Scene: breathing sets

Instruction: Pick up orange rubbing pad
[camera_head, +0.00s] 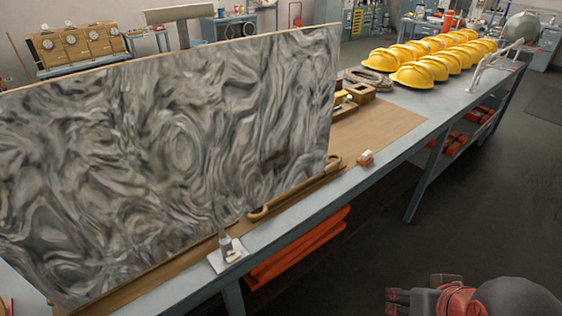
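A small block with an orange-red base and a whitish top (366,158), which looks like the orange rubbing pad, lies near the front edge of the long workbench (405,152). It stands apart from other things, right of the marbled board. My gripper (394,301) is at the bottom right, low in the picture, in front of the bench and well away from the pad. Its fingers are small and partly cut off by the lower edge, so their opening is unclear. I see nothing held in it.
A large grey marbled board (170,160) stands upright on the bench's left half and hides what is behind. A brown curved tool (296,190) and a small metal fixture (229,253) lie before it. Several yellow helmets (418,73) are farther back. The floor at right is clear.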

